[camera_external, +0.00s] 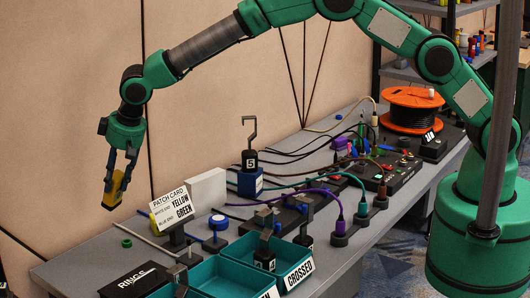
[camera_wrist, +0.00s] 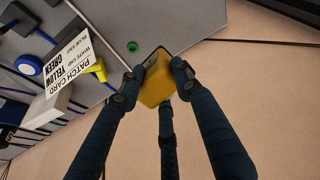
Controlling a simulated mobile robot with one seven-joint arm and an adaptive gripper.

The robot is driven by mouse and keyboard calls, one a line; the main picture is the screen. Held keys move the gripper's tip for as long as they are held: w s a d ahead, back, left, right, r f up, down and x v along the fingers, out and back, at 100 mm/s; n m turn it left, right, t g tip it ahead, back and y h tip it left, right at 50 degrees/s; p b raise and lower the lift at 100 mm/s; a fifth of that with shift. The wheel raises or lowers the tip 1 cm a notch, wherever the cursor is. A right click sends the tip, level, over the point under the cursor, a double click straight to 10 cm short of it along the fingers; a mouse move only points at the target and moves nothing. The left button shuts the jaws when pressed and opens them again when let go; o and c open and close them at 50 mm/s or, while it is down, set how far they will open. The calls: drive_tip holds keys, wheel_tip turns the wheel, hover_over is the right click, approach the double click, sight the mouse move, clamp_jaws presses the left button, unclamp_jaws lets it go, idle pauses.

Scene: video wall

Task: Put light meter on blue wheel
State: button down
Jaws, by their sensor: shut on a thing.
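My gripper (camera_external: 116,182) is shut on a yellow block-shaped thing with a dark face, which I take to be the light meter (camera_external: 116,190). It is held in the air beyond the far left end of the table. In the wrist view, the light meter (camera_wrist: 155,90) sits between the fingertips (camera_wrist: 156,77), over the table's edge. A round blue disc, which looks like the blue wheel (camera_external: 219,219), lies on the table right of the patch card. In the wrist view, the blue wheel (camera_wrist: 28,66) is at the left; its top looks bare.
The patch card (camera_external: 172,205) stands upright between my gripper and the blue wheel, beside a white box (camera_external: 205,188). A small green ring (camera_external: 127,243) lies on the table (camera_external: 85,262). Teal trays (camera_external: 245,246), a tall hook on block 5 (camera_external: 250,150) and cables crowd the right.

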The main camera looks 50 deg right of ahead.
drive_tip(key=shift+d+r, duration=0.2)
drive_tip(key=shift+r, duration=0.4)
drive_tip(key=shift+d+r, duration=0.2)
drive_tip(key=shift+r, duration=0.4)
drive_tip(key=s+d+m+g+p, duration=0.1)
drive_tip(key=s+d+p, duration=0.25)
drive_tip(key=d, duration=0.65)
drive_tip(key=s+d+m+g+p, duration=0.15)
drive_tip(key=d+p, duration=0.25)
drive_tip(key=d, duration=0.7)
drive_tip(key=s+d+m+g+p, duration=0.1)
drive_tip(key=s+d+p, duration=0.25)
drive_tip(key=d, duration=0.65)
drive_tip(key=shift+n+h, duration=0.25)
drive_tip(key=shift+h, duration=0.05)
drive_tip(key=shift+w+a+f, duration=0.1)
drive_tip(key=shift+w+f, duration=0.05)
drive_tip(key=shift+f, duration=1.15)
drive_tip(key=shift+w+a+f, duration=0.1)
drive_tip(key=shift+f, duration=1.15)
wheel_tip(320, 180, down, 6)
drive_tip(key=shift+f, duration=0.15)
drive_tip(key=shift+f, duration=1.85)
